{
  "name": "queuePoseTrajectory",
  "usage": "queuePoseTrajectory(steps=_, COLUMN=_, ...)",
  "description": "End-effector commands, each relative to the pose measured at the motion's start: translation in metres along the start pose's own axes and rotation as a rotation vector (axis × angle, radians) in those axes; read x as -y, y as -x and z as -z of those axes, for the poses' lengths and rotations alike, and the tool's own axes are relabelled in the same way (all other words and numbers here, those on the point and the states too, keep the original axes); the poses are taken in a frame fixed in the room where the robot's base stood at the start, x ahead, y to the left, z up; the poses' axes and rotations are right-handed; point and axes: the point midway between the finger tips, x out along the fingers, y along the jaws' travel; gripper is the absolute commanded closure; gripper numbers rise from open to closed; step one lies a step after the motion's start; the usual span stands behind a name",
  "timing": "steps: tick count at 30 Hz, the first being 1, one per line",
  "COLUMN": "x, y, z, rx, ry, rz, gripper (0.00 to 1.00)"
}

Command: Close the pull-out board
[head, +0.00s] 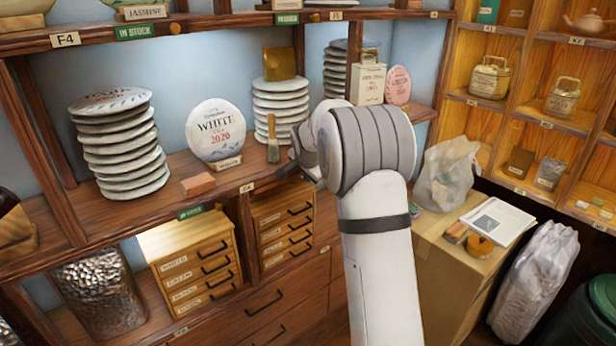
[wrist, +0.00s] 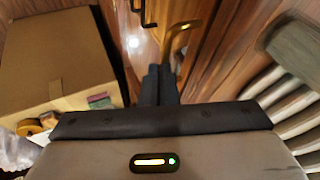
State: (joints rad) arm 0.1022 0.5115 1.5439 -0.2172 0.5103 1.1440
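I cannot clearly pick out the pull-out board in either view. In the wrist view a curved brass piece (wrist: 181,36), which looks like a handle or hook, rises just beyond my gripper (wrist: 159,72) in front of red-brown wood. The gripper's two dark fingers lie side by side with no clear gap between them. The brass piece passes close to the right finger; I cannot tell whether they touch. In the head view my white and grey arm reaches to the shelf front and hides the area behind it, including most of the gripper.
A cardboard box (head: 447,262) stands at the right, also in the wrist view (wrist: 55,60). Stacked tea cakes (head: 280,105), a WHITE 2020 cake (head: 215,130) and a brush (head: 272,140) stand on the shelf. Small drawer units (head: 195,265) with dark handles sit below.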

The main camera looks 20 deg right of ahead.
Motion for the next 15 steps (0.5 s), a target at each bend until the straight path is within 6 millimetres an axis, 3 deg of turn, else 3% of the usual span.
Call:
queuePoseTrajectory(steps=3, x=-0.006, y=-0.001, z=-0.006, rx=0.010, ry=0.002, rz=-0.008, gripper=1.00)
queuePoseTrajectory(steps=8, x=-0.020, y=0.011, z=0.002, rx=0.004, ry=0.000, rz=-0.002, gripper=1.00)
queuePoseTrajectory(steps=15, x=-0.023, y=0.066, z=0.007, rx=-0.001, ry=0.001, rz=0.005, gripper=1.00)
